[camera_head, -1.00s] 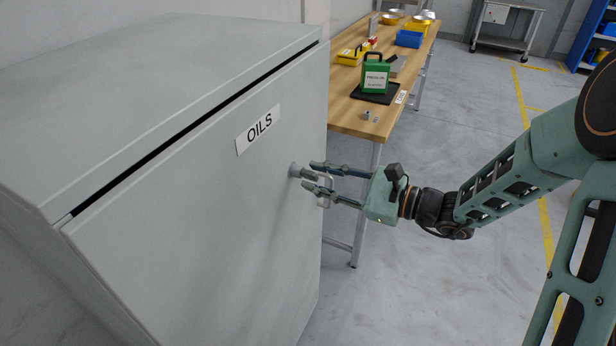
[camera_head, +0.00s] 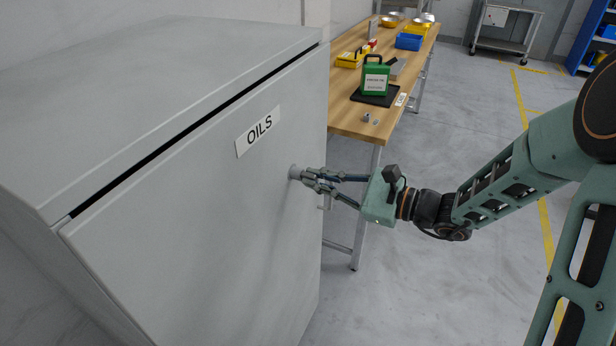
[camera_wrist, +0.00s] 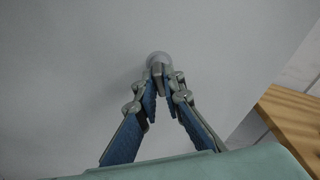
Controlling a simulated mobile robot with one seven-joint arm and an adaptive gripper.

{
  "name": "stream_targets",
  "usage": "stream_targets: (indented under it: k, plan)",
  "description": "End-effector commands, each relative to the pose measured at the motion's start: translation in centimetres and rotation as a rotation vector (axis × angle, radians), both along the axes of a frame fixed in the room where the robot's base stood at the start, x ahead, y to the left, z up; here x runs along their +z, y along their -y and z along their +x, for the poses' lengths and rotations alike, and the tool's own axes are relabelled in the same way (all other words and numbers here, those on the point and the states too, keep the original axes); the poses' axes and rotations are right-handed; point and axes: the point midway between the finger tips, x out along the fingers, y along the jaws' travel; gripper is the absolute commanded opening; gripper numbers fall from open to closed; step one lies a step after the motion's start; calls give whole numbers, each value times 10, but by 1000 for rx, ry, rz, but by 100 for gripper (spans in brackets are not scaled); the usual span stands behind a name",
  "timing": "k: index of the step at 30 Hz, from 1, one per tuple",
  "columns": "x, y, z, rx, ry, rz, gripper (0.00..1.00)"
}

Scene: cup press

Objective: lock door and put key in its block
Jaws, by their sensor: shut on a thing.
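The grey cabinet door (camera_head: 200,210) carries an OILS label and looks closed, with a dark seam along its top. A round lock (camera_head: 294,172) sticks out near its right edge; it also shows in the wrist view (camera_wrist: 157,58). My gripper (camera_head: 312,178) is shut on the key at the lock. The key is mostly hidden by the fingers; a small part (camera_wrist: 158,71) shows between the fingertips in the wrist view. How far it is turned cannot be told.
The wooden bench (camera_head: 350,122) stands behind the cabinet, with a green case (camera_head: 375,80) on a black mat (camera_head: 366,99) and blue and yellow bins farther back. The floor to the right is clear.

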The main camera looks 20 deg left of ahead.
Motion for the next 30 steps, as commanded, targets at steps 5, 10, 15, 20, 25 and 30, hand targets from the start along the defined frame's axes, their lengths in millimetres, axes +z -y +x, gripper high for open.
stream_targets:
  k: [5,10,15,20,25,30]
  plan:
    - [-2,0,0,0,30,-2,0]
    - [-2,0,0,-1,56,-4,0]
    - [-2,0,0,-1,83,-6,0]
    - [-2,0,0,-2,108,-9,0]
    - [-2,1,0,-1,135,-12,0]
    - [-2,1,0,-2,160,-13,0]
